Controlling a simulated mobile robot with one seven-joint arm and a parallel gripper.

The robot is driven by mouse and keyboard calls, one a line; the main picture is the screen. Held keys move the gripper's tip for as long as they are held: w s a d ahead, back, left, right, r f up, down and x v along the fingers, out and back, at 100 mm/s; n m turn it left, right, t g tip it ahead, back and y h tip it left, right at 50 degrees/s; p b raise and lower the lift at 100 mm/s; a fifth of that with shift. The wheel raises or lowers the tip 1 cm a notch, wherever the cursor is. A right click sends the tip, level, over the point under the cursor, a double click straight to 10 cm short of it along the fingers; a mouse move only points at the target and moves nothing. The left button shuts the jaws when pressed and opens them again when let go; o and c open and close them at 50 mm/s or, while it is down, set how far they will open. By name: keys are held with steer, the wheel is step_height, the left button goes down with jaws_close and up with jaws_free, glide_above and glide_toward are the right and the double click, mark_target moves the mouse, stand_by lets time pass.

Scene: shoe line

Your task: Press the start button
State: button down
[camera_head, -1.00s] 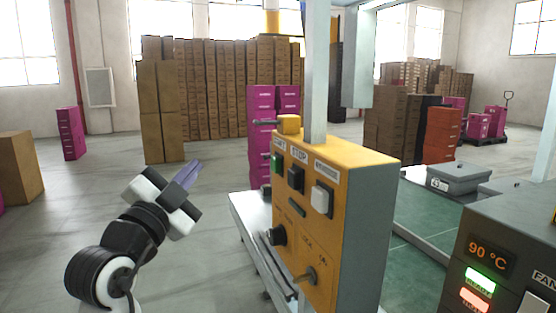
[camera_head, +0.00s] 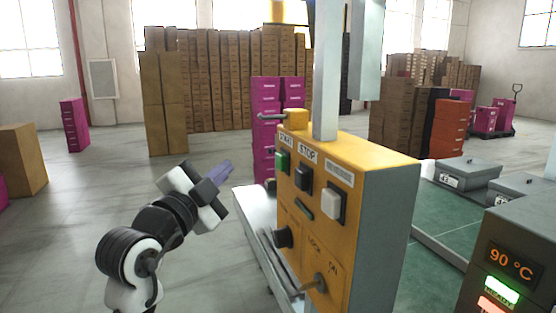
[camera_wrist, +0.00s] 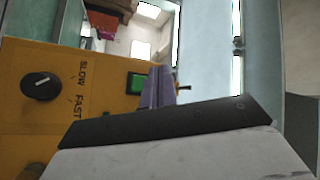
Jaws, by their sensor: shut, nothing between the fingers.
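The start button is the green square button (camera_head: 283,162) at the upper left of the yellow control box (camera_head: 360,200), under a partly hidden label. It also shows in the wrist view as a green square (camera_wrist: 138,83). My gripper (camera_head: 226,170) is shut and empty, its purple fingers pointing right toward the box from the left. In the wrist view its fingers (camera_wrist: 157,86) overlap the right edge of the green button. In the head view a gap shows between the fingertips and the button.
A dark stop button (camera_head: 302,178), a white button (camera_head: 334,205) and a black knob (camera_head: 283,237) share the panel. A lever (camera_head: 312,284) sticks out low on it. Open floor lies to the left.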

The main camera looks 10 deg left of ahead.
mark_target(282, 161)
steer(key=w+d+p, duration=0.1)
steer(key=w+d, duration=0.3)
steer(key=d, duration=0.2)
steer(key=shift+w+d, duration=0.1)
stand_by(2.0)
steer(key=shift+w+d, duration=0.2)
steer(key=shift+d, duration=0.05)
